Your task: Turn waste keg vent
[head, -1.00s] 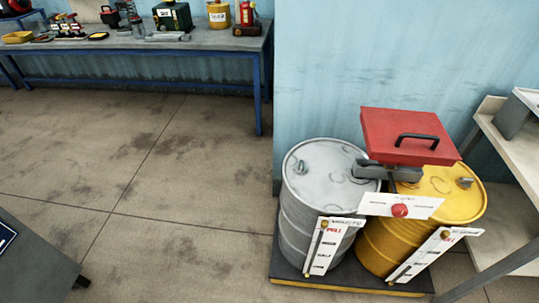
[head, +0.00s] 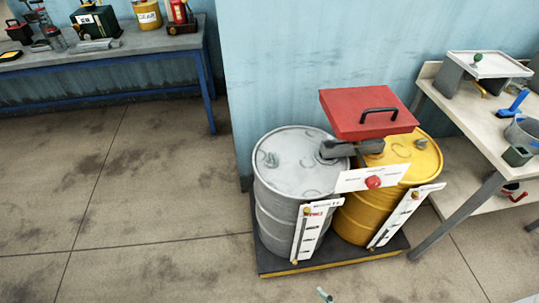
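Two drums stand side by side on a dark pallet (head: 268,264): a silver drum (head: 277,215) on the left and a yellow drum (head: 352,222) on the right. I cannot read which is the waste keg. A small grey-green fitting (head: 271,160), perhaps a vent, sits on the silver lid at its left. A similar grey fitting (head: 420,143) sits on the yellow lid at its right. A red lid-like box (head: 345,112) with a black handle sits above and between the drums, hiding part of the yellow lid. My gripper is not in view.
A white plate with a red knob (head: 373,182) spans the drums' front; upright gauge plates (head: 311,230) lean there. A workbench (head: 445,95) stands close on the right, a blue-legged table (head: 150,45) at back left. Floor left is clear. A small grey-green piece (head: 325,294) shows at the bottom edge.

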